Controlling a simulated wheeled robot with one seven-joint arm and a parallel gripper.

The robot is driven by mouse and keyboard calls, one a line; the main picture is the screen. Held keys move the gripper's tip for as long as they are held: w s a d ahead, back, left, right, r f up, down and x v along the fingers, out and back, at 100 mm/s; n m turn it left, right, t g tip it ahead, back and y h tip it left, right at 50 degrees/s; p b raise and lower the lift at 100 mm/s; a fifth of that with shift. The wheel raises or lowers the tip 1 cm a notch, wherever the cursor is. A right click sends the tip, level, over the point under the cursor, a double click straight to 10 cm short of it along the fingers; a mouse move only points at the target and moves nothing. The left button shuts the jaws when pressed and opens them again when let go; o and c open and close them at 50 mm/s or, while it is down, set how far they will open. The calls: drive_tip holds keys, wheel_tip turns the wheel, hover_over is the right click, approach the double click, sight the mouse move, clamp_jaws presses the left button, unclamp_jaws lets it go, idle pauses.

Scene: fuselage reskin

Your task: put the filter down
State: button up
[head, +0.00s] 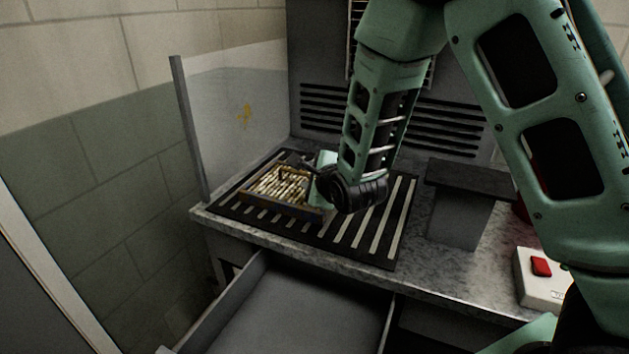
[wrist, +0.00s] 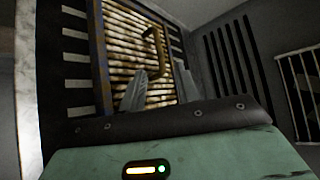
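The filter (head: 283,187) is a shallow rectangular frame with pale yellowish slats. In the head view it appears to lie on the slotted black grate (head: 372,235) at the bench's left part. In the wrist view the filter (wrist: 130,50) fills the upper middle, with a brass-coloured handle (wrist: 153,48) standing on its face. My gripper (wrist: 160,72) has its two grey fingers spread apart, one on each side below the handle, and nothing shows clamped between them. In the head view my wrist hides the filter's right side and the fingertips.
A clear panel with a post (head: 190,130) stands left of the grate. An open drawer (head: 290,318) sticks out below the bench front. A dark pedestal block (head: 462,205) and a white box with a red switch (head: 541,267) stand at the right. A louvred wall is behind.

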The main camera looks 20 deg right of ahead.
drive_tip(key=shift+v, duration=1.5)
drive_tip(key=s+a+n+g+y, duration=0.1)
drive_tip(key=s+a+n+g, duration=0.4)
drive_tip(key=s+n, duration=0.55)
drive_tip(key=s+a+n+g+y, duration=0.1)
drive_tip(key=s+a+n+g, duration=0.45)
drive_tip(key=s+n, duration=0.55)
drive_tip(key=s+d+r+n+g+h, duration=0.1)
drive_tip(key=s+d+n+g+h, duration=0.1)
drive_tip(key=s+n, duration=0.6)
drive_tip(key=s+g, duration=0.1)
drive_tip(key=s, duration=0.3)
drive_tip(key=shift+d+r, duration=0.3)
drive_tip(key=shift+r, duration=0.1)
